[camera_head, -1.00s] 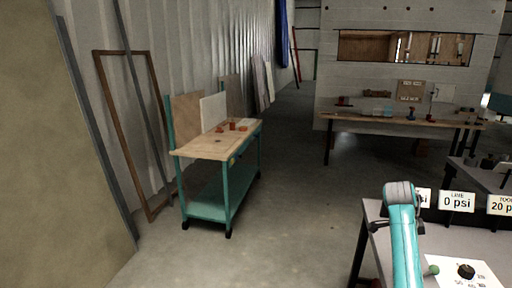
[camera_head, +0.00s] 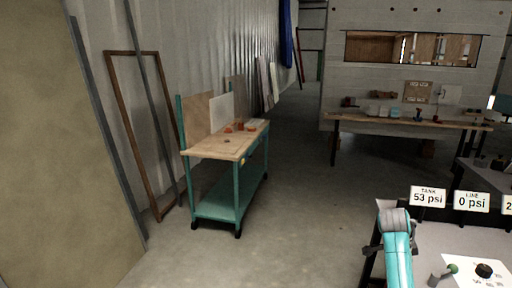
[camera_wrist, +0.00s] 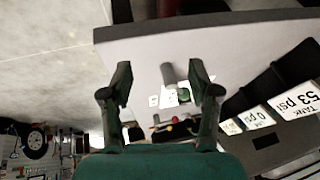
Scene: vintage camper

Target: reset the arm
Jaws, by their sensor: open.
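My arm's turquoise link with a grey joint cap (camera_head: 396,245) stands at the lower right of the head view, in front of a grey bench. My gripper (camera_wrist: 160,84) shows in the wrist view with its two dark green fingers spread apart and nothing held between them. Beyond the fingers are the grey bench top (camera_wrist: 225,45) and a green knob (camera_wrist: 183,95) on a grey stem. My gripper's fingers cannot be made out in the head view.
The bench carries a "TANK 53 psi" sign (camera_head: 428,197), a "LINE 0 psi" sign (camera_head: 472,201) and a black knob (camera_head: 484,270) on a white card. A turquoise cart (camera_head: 215,207) stands left, a long workbench (camera_head: 390,122) at the back. The floor between is clear.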

